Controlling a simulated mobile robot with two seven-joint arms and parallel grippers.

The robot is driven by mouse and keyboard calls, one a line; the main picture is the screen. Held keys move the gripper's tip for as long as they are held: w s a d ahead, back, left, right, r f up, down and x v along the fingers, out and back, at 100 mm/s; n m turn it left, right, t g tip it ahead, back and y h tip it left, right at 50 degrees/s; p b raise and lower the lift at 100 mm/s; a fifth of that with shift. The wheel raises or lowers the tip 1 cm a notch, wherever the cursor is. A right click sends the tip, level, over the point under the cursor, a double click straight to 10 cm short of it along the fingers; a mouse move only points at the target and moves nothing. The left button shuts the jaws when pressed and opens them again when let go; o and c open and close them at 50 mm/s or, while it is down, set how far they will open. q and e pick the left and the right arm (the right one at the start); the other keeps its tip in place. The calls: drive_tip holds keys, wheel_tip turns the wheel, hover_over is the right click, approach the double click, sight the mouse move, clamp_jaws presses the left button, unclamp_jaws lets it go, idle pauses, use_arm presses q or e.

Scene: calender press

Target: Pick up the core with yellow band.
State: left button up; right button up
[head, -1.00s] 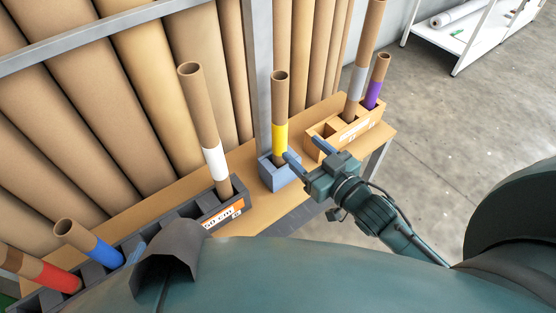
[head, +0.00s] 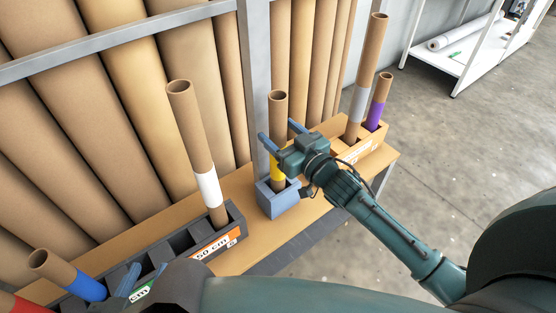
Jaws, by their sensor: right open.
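The core with yellow band (head: 278,108) is a brown cardboard tube standing upright in a small blue holder (head: 279,203) on the bench. Its yellow band is partly hidden behind my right gripper (head: 277,130). The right gripper is open, with its two blue fingers reaching on either side of the tube above the band as seen from here. I cannot tell whether they touch it. My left gripper (head: 145,274) shows only as blue finger parts at the lower left, above the dark rack, and is mostly hidden by my own arm.
A dark rack (head: 190,234) holds cores with white (head: 208,188), blue (head: 86,288) and red bands. A wooden holder (head: 372,143) at right holds a grey-banded and a purple-banded core (head: 376,108). A metal post (head: 256,80) stands close behind the yellow-banded core.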

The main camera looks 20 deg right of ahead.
drive_tip(key=x, duration=0.2)
drive_tip(key=shift+w+f, duration=0.1)
drive_tip(key=shift+w, duration=0.25)
drive_tip(key=shift+w+a, duration=0.15)
drive_tip(key=shift+w, duration=0.15)
clamp_jaws()
idle(0.3)
